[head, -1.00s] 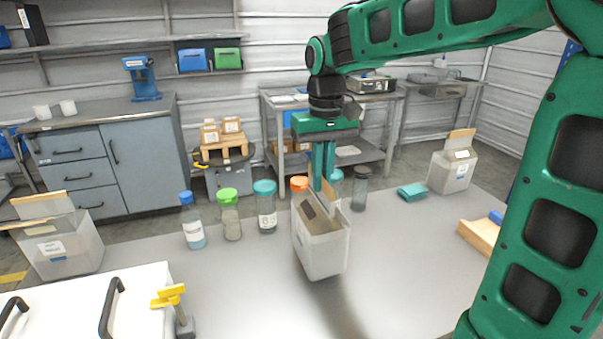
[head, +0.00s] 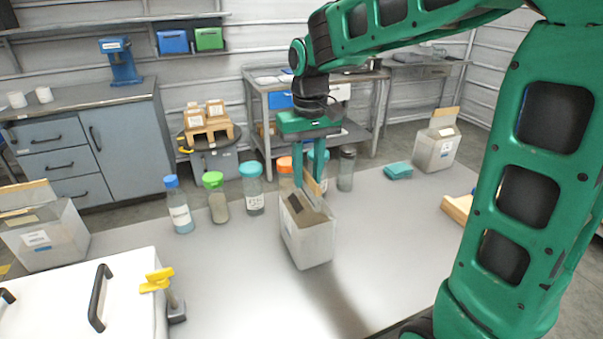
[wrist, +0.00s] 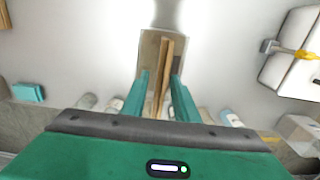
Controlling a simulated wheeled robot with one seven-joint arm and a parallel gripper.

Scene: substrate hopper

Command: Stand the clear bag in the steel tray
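A pale, translucent bag (head: 306,240) with an open top and an upright tan header board stands below my gripper, on the grey worktop as far as I can tell. My gripper (head: 310,179) points straight down over it, with its two fingers apart. In the wrist view the fingers straddle the tan header (wrist: 166,72), with a gap visible on its left side. Similar bags stand at the left (head: 45,240) and at the back right (head: 435,150). I cannot clearly make out a steel tray; a metal container on the rear cart is mostly behind my arm.
Several capped jars, including blue (head: 179,208), green (head: 216,198) and teal (head: 252,190), stand in a row behind the bag. A teal folded cloth (head: 398,171) lies to the right. A white box with a black handle (head: 100,298) and a yellow-topped clamp (head: 165,290) are front left.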

